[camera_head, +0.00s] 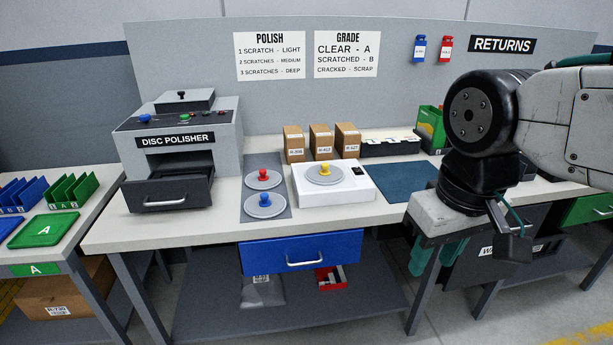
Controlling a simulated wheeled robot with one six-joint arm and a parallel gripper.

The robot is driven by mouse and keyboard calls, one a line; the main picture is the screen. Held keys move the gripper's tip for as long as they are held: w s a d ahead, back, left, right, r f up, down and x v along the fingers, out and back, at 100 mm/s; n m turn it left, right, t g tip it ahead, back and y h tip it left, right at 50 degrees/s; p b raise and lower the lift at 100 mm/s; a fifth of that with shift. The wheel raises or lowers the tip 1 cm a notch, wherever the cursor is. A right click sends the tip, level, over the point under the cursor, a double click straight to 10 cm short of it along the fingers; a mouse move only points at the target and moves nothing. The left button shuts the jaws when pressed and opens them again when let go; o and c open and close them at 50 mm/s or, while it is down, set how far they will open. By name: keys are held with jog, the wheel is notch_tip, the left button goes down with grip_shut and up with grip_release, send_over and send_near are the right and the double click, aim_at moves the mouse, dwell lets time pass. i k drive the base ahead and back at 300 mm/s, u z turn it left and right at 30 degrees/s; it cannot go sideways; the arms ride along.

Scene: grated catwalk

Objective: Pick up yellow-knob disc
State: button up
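The yellow-knob disc (325,175) is a grey disc with a yellow knob at its centre. It lies on top of a white box-like device (335,194) in the middle of the workbench. My gripper (436,268) hangs to the right of it, near the bench's front edge, pointing down. Its two teal fingers are apart, with nothing visible between them. The gripper is well away from the disc and nearer to the camera. Nothing covers the disc.
A disc polisher (180,150) stands farther left. Small cardboard boxes (321,142) stand behind the device. A dark blue mat (408,181) lies bare to its right. A blue drawer (300,253) is below.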

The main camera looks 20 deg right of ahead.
aim_at(324, 174)
jog(key=u, duration=0.05)
jog(key=i, duration=1.1)
jog(key=z, duration=0.8)
